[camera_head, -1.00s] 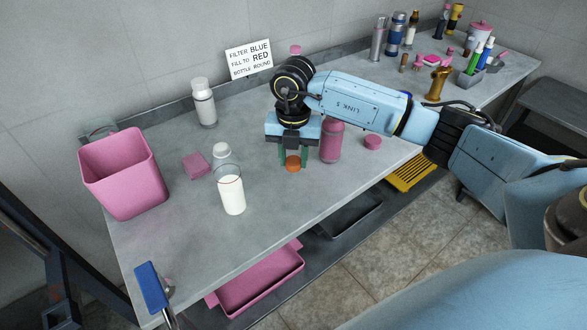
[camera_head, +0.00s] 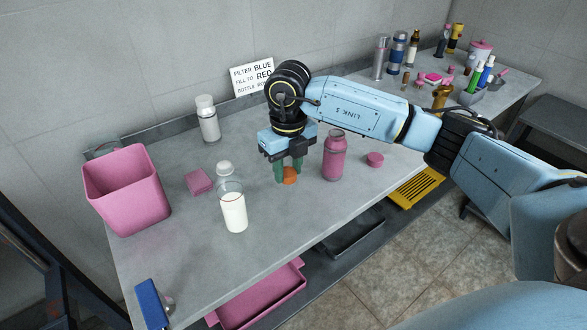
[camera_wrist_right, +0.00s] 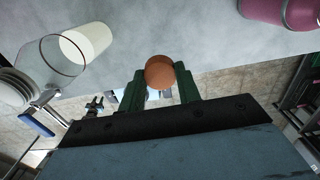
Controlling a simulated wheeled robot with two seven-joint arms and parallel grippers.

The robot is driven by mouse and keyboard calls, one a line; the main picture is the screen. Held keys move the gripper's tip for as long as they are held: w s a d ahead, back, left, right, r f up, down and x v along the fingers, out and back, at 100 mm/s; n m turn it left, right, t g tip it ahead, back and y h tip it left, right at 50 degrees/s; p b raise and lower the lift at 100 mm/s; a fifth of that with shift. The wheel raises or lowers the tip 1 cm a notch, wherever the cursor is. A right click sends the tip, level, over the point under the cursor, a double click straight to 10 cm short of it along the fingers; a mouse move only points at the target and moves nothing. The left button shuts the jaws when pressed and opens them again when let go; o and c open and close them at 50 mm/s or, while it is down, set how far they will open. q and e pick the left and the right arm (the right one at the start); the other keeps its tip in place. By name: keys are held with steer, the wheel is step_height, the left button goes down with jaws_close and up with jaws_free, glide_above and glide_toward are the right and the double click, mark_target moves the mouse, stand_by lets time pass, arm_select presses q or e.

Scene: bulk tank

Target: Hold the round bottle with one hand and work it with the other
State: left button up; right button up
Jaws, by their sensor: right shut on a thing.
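A clear round bottle (camera_head: 233,209) stands upright on the table, with white liquid in its lower part and a white cap (camera_head: 225,168) seen at its top. The bottle also shows at the left of the right wrist view (camera_wrist_right: 48,62). My right gripper (camera_head: 288,174) points down to the right of the bottle, apart from it. Its green fingers are shut on a small round orange-brown piece (camera_wrist_right: 159,72), low over the tabletop; whether the piece touches the table is unclear. My left gripper is not in view.
A pink bottle (camera_head: 334,158) and pink disc (camera_head: 375,159) stand right of my gripper. A pink bin (camera_head: 127,190), pink block (camera_head: 199,182) and white bottle (camera_head: 208,120) are left and behind. A blue-handled item (camera_head: 152,303) is at the front corner. Clutter fills the far right end.

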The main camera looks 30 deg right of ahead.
steer(key=s+a+r+n, duration=0.2)
steer(key=a+r+n, duration=0.1)
steer(key=n, duration=1.4)
steer(key=s+a+r+n, duration=0.3)
steer(key=r+n, duration=0.1)
steer(key=n, duration=1.4)
steer(key=shift+a, duration=0.25)
steer(key=shift+a, duration=0.1)
